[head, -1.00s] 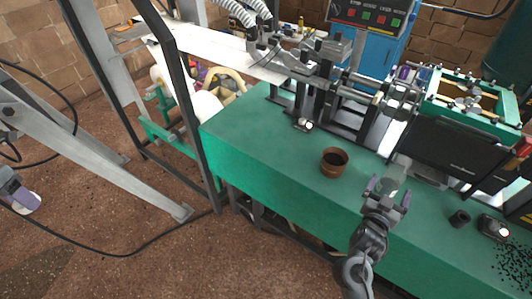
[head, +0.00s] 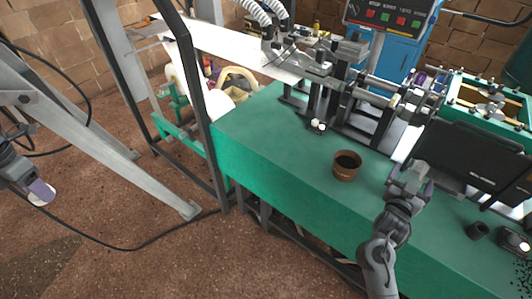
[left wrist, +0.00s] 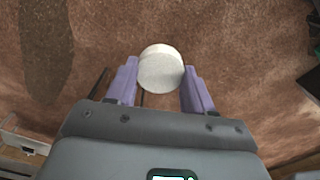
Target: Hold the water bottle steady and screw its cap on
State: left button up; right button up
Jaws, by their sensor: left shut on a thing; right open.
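My left gripper (head: 38,190) is at the far left, over the brown floor and away from the table. It is shut on a round white cap (left wrist: 161,68), which sits between its purple fingertips in the left wrist view. The cap also shows as a pale disc in the head view (head: 42,197). My right gripper (head: 408,183) is open over the green table. A pale, translucent shape, apparently the water bottle (head: 409,174), is at its fingers. The gripper partly hides it, so I cannot tell whether they touch.
A brown round pot (head: 346,166) stands on the green table (head: 270,135), left of my right gripper. A black panel (head: 470,155) and machinery stand behind and right. A small dark cup (head: 478,230) is at the right. Metal frame posts (head: 200,110) stand between left gripper and table.

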pick_arm(q)
jog(key=shift+f, duration=0.25)
pick_arm(e)
jog(key=shift+x, duration=0.9)
jog(key=shift+c, duration=0.3)
